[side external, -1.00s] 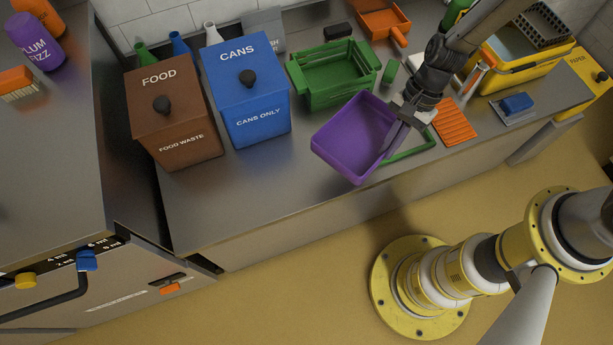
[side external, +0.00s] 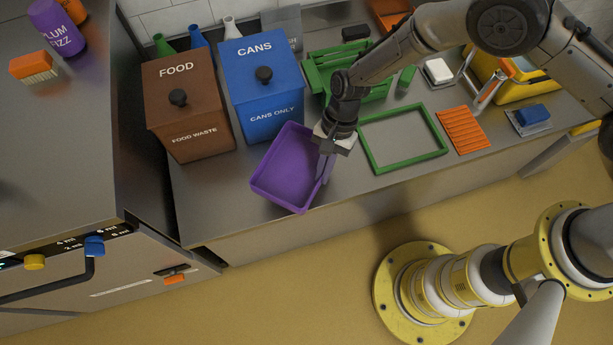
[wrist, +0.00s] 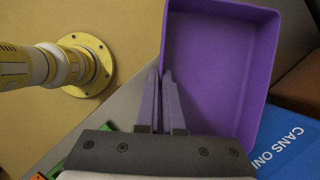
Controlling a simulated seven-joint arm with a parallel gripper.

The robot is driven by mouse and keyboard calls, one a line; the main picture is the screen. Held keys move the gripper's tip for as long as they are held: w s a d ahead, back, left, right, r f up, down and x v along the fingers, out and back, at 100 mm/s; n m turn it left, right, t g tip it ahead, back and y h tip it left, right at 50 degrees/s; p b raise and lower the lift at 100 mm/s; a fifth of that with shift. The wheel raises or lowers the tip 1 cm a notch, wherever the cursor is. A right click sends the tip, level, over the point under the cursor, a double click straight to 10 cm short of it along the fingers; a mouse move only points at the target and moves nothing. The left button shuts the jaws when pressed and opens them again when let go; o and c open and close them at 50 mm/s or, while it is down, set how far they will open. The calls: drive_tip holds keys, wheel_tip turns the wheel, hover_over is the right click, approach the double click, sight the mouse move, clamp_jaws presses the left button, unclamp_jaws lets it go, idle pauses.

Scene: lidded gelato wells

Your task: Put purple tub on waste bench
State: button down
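The purple tub (side external: 284,166) is an open, empty rectangular tray near the front edge of the grey bench (side external: 215,205), in front of the blue bin. In the side view I cannot tell whether its base touches the bench. My gripper (side external: 326,168) is at the tub's right side, pointing down. In the wrist view my fingers (wrist: 164,80) are close together with the tub's wall (wrist: 168,40) between them, and the tub (wrist: 215,75) fills the upper middle. The lower parts of the fingers are partly hidden in the side view.
The brown FOOD bin (side external: 188,108) and blue CANS bin (side external: 262,85) stand just behind the tub. A green frame (side external: 372,155) lies to its right, with an orange rack (side external: 463,130) beyond. A green crate (side external: 320,75) is behind my wrist.

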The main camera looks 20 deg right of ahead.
sight(308, 172)
drive_tip(key=w+a+f, duration=0.1)
drive_tip(key=a+f, duration=0.1)
drive_tip(key=f, duration=0.1)
drive_tip(key=w+f, duration=0.1)
drive_tip(key=f, duration=0.1)
drive_tip(key=shift+w+a, duration=0.35)
drive_tip(key=shift+a, duration=0.05)
drive_tip(key=shift+f, duration=1.5)
drive_tip(key=shift+f, duration=0.15)
drive_tip(key=c, duration=1.1)
unclamp_jaws()
drive_tip(key=shift+o, duration=0.2)
drive_tip(key=v, duration=1.2)
drive_tip(key=shift+r, duration=0.2)
